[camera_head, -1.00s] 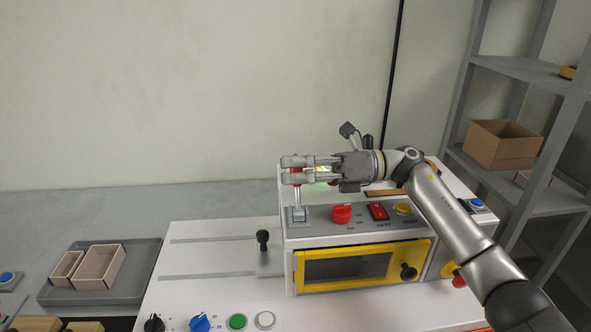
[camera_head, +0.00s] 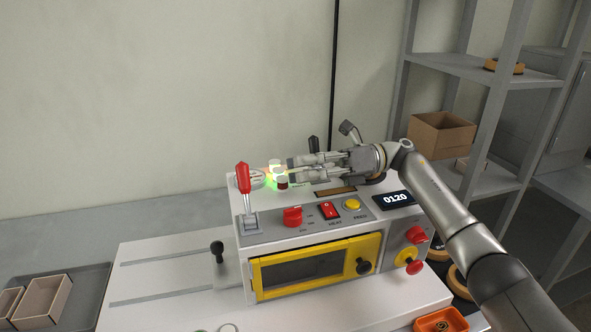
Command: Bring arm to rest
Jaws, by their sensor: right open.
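My right gripper (camera_head: 291,168) is open and empty, pointing left above the top of the white machine (camera_head: 412,243). My right arm reaches in from the lower right. A lever with a red handle (camera_head: 243,178) stands upright at the machine's front left, to the left of the fingertips and apart from them. A small lit beacon (camera_head: 275,168) with a green glow stands just beyond the fingertips; I cannot tell whether they touch it. My left gripper is out of view.
The machine front has a red knob (camera_head: 292,216), a red switch (camera_head: 329,209), a yellow button (camera_head: 352,203), a display reading 0120 (camera_head: 397,198) and a yellow-framed door (camera_head: 255,281). A grey tray (camera_head: 92,284) with boxes lies at left. A shelf with a cardboard box (camera_head: 440,136) stands right.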

